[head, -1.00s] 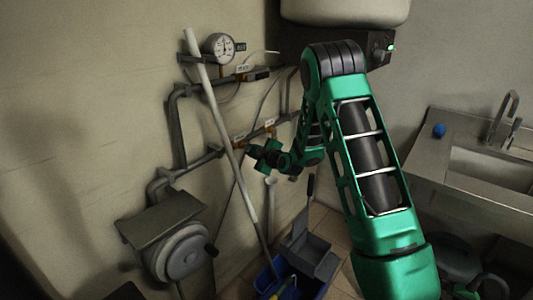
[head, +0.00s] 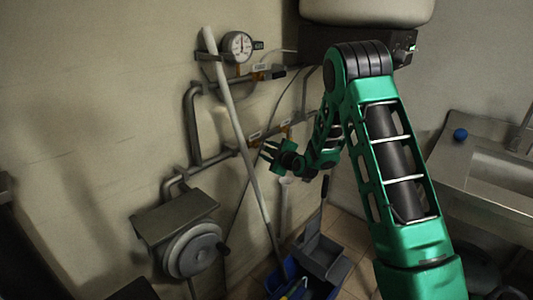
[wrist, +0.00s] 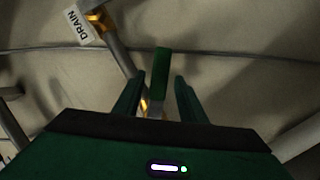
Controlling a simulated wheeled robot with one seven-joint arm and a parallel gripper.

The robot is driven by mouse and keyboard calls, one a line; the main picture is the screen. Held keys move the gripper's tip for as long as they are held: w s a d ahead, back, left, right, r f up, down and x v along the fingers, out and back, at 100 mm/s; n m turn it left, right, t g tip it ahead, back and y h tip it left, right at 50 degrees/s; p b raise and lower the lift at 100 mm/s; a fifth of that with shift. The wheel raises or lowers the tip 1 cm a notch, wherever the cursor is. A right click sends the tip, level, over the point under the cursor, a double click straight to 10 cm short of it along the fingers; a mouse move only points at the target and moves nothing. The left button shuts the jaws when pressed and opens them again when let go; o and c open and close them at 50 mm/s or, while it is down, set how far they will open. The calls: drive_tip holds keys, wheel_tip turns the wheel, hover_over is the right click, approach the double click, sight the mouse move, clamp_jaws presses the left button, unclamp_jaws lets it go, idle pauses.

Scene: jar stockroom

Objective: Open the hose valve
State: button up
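My gripper (wrist: 159,78) is open, its two dark green fingers pointing at the wall. A green lever-like piece (wrist: 161,62) stands between the fingers in the wrist view, with gaps on both sides. A metal stem and a brass-coloured part show below it, partly hidden by my gripper. I cannot read a label on this piece. A yellow fitting beside a white DRAIN label (wrist: 78,25) is at the upper left. In the head view my gripper (head: 267,153) is near the lower wall pipe (head: 222,156); the lever cannot be made out there.
A pale pole (head: 236,120) leans across the pipes, left of my gripper. A pressure gauge (head: 238,46) is above, and a hose reel (head: 192,250) is at lower left. A blue bucket (head: 284,276) stands on the floor below. A sink (head: 505,175) is at right.

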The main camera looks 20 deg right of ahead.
drive_tip(key=shift+s, duration=0.1)
drive_tip(key=shift+s+d+r, duration=0.15)
drive_tip(key=shift+s, duration=0.1)
drive_tip(key=v, duration=1)
drive_tip(key=shift+c, duration=0.4)
